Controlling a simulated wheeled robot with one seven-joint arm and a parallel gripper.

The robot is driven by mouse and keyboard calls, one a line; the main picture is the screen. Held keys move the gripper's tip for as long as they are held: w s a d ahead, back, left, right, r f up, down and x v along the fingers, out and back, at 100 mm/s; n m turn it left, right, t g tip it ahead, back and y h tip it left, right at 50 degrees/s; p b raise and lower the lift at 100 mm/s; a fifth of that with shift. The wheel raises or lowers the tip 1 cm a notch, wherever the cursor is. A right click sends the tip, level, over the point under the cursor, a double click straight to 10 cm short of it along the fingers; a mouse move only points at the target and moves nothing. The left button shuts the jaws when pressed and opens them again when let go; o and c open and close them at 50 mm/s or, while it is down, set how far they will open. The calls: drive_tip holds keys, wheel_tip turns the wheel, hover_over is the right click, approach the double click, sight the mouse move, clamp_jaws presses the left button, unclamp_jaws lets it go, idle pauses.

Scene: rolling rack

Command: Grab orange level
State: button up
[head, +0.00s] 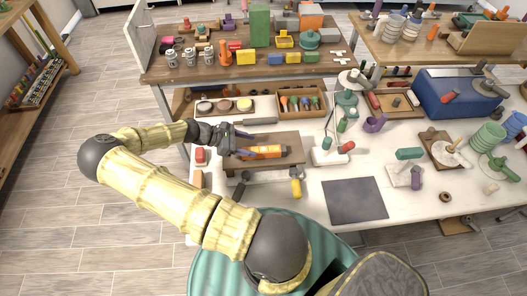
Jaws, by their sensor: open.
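The orange level (268,151) lies on a small brown raised board (289,140) on the white table. It is orange with a darker part near its middle. My gripper (238,139) is just left of the level and slightly farther back, above the left part of the board. Its dark fingers are open and point right. No object shows between them. Whether a finger touches the level cannot be told at this size.
A tray of handled tools (302,103) is behind. A dark mat (354,200) lies bare at front right.

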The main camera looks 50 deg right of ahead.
sight(261, 149)
drive_tip(key=p+x, duration=0.2)
drive_tip(key=x, duration=0.2)
drive_tip(key=shift+s+f+p, duration=0.2)
drive_tip(key=shift+s+p, duration=0.05)
drive_tip(key=shift+p, duration=0.1)
drive_tip(key=shift+s+d+f, duration=0.1)
drive_tip(key=shift+d+f, duration=0.1)
drive_tip(key=c, duration=1.2)
clamp_jaws()
wheel_tip(261, 149, up, 10)
drive_tip(key=b, duration=0.3)
